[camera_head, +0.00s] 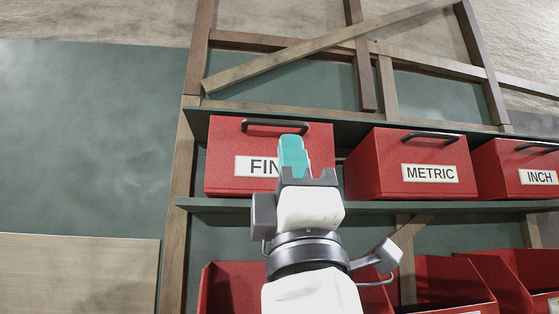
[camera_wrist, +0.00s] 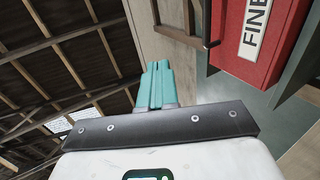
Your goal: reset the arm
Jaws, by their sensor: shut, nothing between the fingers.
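My gripper (camera_head: 293,152) has teal fingers and points up in front of the red box labelled FINE (camera_head: 225,165) in the head view. It covers part of that label. In the wrist view my gripper (camera_wrist: 158,68) shows its teal fingers pressed together with nothing between them. The red box with the FINE label (camera_wrist: 282,50) appears there at the upper right, apart from the fingers.
A red METRIC box (camera_head: 395,178) and a red INCH box (camera_head: 510,160) stand on the same shelf (camera_head: 480,206). Open red bins (camera_head: 440,280) sit below. Timber beams (camera_head: 290,55) cross above. The left wall (camera_head: 90,140) has clear room before it.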

